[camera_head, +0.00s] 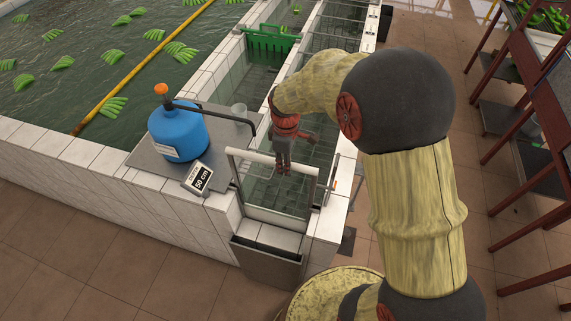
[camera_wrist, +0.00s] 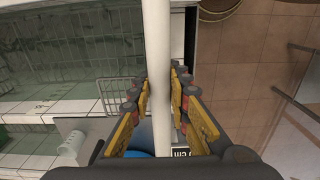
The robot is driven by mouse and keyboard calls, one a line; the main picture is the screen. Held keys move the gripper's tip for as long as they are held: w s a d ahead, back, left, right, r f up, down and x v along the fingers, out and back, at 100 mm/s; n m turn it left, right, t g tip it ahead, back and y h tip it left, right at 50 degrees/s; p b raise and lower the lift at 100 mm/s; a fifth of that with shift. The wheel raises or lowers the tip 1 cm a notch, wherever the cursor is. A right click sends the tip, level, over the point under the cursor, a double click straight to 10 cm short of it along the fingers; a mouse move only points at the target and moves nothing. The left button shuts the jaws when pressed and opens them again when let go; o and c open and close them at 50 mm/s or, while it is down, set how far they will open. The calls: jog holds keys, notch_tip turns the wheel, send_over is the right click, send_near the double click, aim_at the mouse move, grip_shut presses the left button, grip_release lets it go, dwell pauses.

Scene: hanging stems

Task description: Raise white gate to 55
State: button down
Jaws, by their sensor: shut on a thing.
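The white gate (camera_head: 250,156) stands across the near end of the tiled channel, with a white top bar and a clear pane below it. My gripper (camera_head: 284,168) reaches down onto the top bar and is shut on it. In the wrist view the white bar (camera_wrist: 157,45) runs between the fingers of my gripper (camera_wrist: 160,88). A small display (camera_head: 198,178) on the ledge left of the gate reads 50 cm. The gate's lower edge is hard to make out.
A blue sprayer tank (camera_head: 178,132) with an orange knob stands on the ledge left of the gate, its black hose reaching toward the channel. A clear cup (camera_head: 239,110) is behind it. A green gate (camera_head: 270,40) is farther back. A grey trough (camera_head: 266,264) sits in front. Red racks (camera_head: 520,110) stand right.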

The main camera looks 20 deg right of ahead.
jog(key=shift+w+r+p, duration=0.1)
jog(key=shift+r+p, duration=1.35)
jog(key=shift+r, duration=1.05)
jog(key=shift+f, duration=0.1)
dwell(0.7)
jog(key=shift+c, duration=1.3)
grip_release()
jog(key=shift+f, duration=0.1)
jog(key=shift+o, duration=0.5)
notch_tip(320, 180, up, 11)
jog(key=p, duration=0.6)
dwell(0.5)
